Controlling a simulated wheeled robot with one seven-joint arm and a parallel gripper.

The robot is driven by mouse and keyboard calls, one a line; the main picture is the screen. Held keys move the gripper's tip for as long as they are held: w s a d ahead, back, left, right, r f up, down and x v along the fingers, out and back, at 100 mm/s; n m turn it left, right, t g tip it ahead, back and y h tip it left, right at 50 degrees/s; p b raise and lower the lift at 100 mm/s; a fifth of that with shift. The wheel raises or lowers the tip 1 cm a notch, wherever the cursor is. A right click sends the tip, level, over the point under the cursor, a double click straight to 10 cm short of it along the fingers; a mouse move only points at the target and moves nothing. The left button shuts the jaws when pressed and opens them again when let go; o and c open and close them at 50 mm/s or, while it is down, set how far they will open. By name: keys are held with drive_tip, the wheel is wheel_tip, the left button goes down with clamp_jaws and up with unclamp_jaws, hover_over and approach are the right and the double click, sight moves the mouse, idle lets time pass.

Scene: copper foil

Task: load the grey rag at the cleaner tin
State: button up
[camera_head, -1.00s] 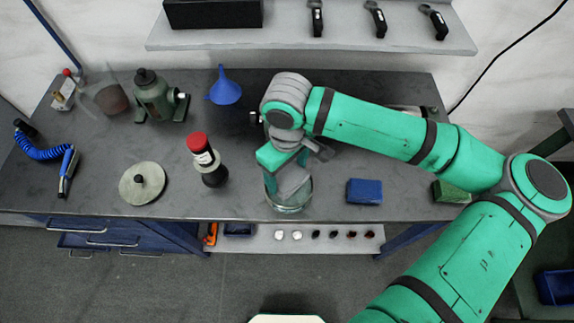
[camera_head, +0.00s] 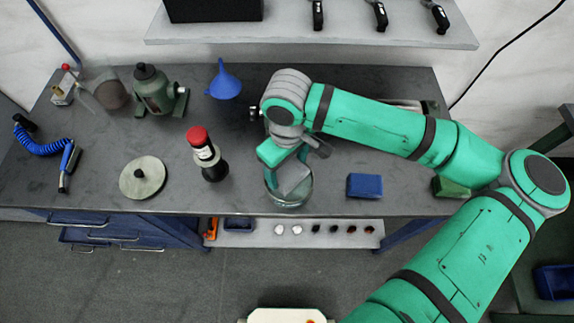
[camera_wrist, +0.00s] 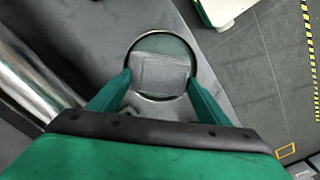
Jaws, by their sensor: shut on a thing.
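A grey rag (camera_head: 294,180) is held between the fingers of my gripper (camera_wrist: 160,84). The fingers point down. Below and around the rag in view is a round, open-topped tin (camera_head: 290,198) with a pale rim, near the bench's front edge. In the wrist view the rag (camera_wrist: 160,66) lies within the circle of the tin's rim (camera_wrist: 160,99). I cannot tell whether the rag touches what is inside. My fingers partly hide the tin.
On the bench (camera_head: 240,192), a red-capped bottle (camera_head: 204,152) and a round lid with a knob (camera_head: 143,178) stand left. A blue block (camera_head: 365,186) lies to the right. A green block (camera_head: 451,188) is near my arm. A blue funnel (camera_head: 222,82) stands behind.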

drive_tip(key=shift+f, duration=0.55)
idle(1.4)
drive_tip(key=shift+r, duration=3.55)
